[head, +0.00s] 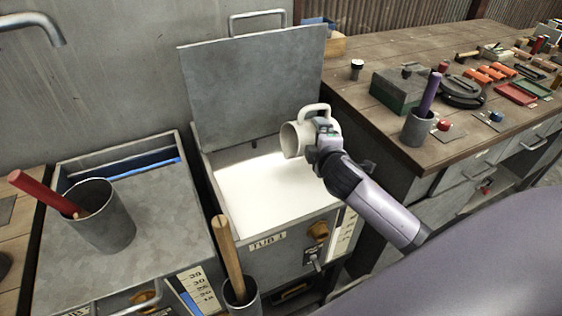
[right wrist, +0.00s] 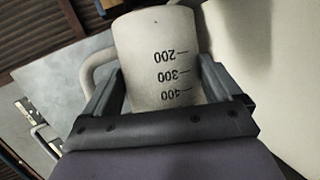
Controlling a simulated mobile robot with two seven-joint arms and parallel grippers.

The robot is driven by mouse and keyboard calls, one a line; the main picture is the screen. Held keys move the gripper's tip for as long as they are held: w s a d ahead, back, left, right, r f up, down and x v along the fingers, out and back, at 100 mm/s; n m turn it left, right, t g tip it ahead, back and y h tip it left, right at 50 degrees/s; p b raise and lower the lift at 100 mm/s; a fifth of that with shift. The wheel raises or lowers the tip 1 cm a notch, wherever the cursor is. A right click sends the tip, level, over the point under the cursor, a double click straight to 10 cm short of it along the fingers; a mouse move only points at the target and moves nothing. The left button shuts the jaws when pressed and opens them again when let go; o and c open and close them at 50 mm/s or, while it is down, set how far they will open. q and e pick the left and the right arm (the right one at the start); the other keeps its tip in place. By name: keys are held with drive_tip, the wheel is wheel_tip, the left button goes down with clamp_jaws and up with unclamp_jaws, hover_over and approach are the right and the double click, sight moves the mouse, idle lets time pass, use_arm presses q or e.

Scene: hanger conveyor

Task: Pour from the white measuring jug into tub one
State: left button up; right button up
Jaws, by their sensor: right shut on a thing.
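The white measuring jug (head: 292,140) is over the right part of tub one (head: 285,255), tipped on its side with its mouth facing left and its handle on top. My right gripper (head: 325,138) is shut on the jug. In the right wrist view the jug (right wrist: 155,50) sits between the fingers of the gripper (right wrist: 165,95), its 200, 300 and 400 marks upside down. Tub one has its lid (head: 255,85) raised and a bright white content inside. No stream from the jug is visible, and its inside is mostly hidden. My left gripper is not in view.
A closed grey tub (head: 130,205) stands left, with a grey pot (head: 105,225) holding a red-handled tool on top. A wooden handle (head: 228,255) rises in front of tub one. A cluttered workbench (head: 350,95) stands right. A tap (head: 40,25) is upper left.

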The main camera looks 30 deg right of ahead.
drive_tip(key=shift+d+m+y, duration=0.25)
drive_tip(key=shift+m+y, duration=0.05)
drive_tip(key=shift+m, duration=0.1)
drive_tip(key=m+y, duration=0.1)
drive_tip(key=r+m, duration=0.1)
drive_tip(key=m+g+y, duration=0.1)
drive_tip(key=shift+d+r+y, duration=0.25)
drive_tip(key=shift+y, duration=0.05)
idle(0.4)
drive_tip(key=m+y, duration=0.1)
drive_tip(key=a+m+y, duration=0.1)
drive_tip(key=m, duration=0.1)
drive_tip(key=shift+f+y, duration=0.15)
drive_tip(key=shift+y, duration=0.25)
